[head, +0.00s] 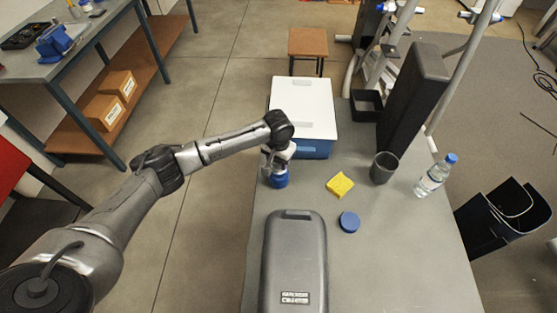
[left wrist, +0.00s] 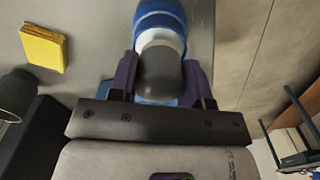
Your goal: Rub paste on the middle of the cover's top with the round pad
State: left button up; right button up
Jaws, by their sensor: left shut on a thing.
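The cover (head: 297,258), a long grey rounded case with a label at its near end, lies at the front of the table. My left gripper (head: 275,160) is beyond it, near the table's left edge. In the left wrist view the gripper (left wrist: 160,76) is shut around a dark grey knob, which I take to be the handle of the round pad (left wrist: 160,80). A white band and a blue round part (left wrist: 160,14) line up with the knob. The blue part also shows below the gripper in the head view (head: 279,179). Whether it is a separate paste pot is unclear.
A blue disc (head: 349,222) and a yellow sponge (head: 340,185) lie right of the gripper. A dark cup (head: 384,167), a water bottle (head: 435,176) and a tall black block (head: 413,95) stand farther right. A white-topped blue box (head: 303,105) is just behind the gripper.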

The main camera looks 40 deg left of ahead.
pick_arm(q)
jog(key=shift+f, duration=0.15)
dwell(0.6)
jog(key=shift+f, duration=0.4)
dwell(0.5)
dwell(0.6)
jog(key=shift+p, duration=0.35)
dwell(0.5)
jog(key=shift+f, duration=0.15)
dwell(0.8)
jog(key=shift+p, duration=0.3)
dwell(0.3)
